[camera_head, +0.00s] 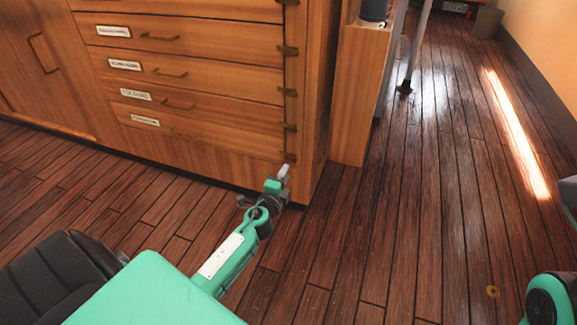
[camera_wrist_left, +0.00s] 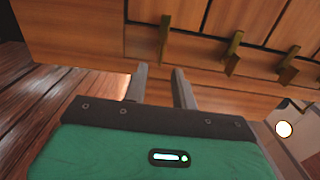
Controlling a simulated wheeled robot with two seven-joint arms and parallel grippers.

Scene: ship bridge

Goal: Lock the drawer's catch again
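The wooden drawer cabinet (camera_head: 215,90) stands at the upper left with its drawers flush. Brass catches line the drawers' right edge; the lowest catch (camera_head: 289,157) is at the bottom corner. In the left wrist view, the nearest catch (camera_wrist_left: 164,38) appears to lie across the drawer edge, like its neighbours (camera_wrist_left: 232,52). My left gripper (camera_head: 284,171) is just below and in front of the lowest catch. In the left wrist view, its two fingers (camera_wrist_left: 160,72) are apart with nothing between them, pointing toward the nearest catch. My right gripper is out of view.
The drawers have white labels (camera_head: 124,64) and brass pulls (camera_head: 170,73). A wooden side panel (camera_head: 357,100) stands right of the cabinet.

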